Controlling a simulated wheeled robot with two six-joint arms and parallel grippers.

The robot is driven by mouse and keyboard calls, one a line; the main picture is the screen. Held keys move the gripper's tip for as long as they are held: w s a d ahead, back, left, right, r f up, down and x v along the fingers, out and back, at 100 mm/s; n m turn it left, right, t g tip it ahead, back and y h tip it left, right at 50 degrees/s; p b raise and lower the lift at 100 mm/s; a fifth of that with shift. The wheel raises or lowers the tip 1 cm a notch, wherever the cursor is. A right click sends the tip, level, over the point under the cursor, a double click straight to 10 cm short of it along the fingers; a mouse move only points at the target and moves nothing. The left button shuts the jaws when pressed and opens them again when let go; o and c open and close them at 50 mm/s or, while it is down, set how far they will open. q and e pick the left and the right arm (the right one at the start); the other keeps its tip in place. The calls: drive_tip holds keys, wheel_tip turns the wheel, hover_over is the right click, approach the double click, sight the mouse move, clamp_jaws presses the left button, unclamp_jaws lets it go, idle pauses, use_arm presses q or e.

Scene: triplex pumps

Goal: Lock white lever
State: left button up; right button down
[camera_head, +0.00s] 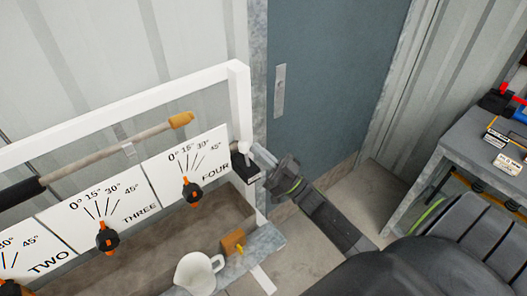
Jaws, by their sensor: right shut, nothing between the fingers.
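The white lever (245,148) stands upright on a small dark block (244,168) at the right end of the white-framed panel, just right of the FOUR sign. My right gripper (262,160) comes in from the lower right. Its fingers are shut and empty, close to the lever and block on their right side. I cannot tell whether they touch. My left gripper is not in view.
Signs marked TWO, THREE and FOUR (186,168) carry black and orange knobs (192,191). A white jug (197,272) and a small orange-brown block (233,242) stand below. A blue-grey door (330,70) is behind; a grey table (467,140) is at right.

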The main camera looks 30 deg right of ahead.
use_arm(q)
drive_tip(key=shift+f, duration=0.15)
use_arm(e)
drive_tip(key=shift+w, duration=0.4)
drive_tip(key=shift+r, duration=0.1)
drive_tip(key=shift+r, duration=0.1)
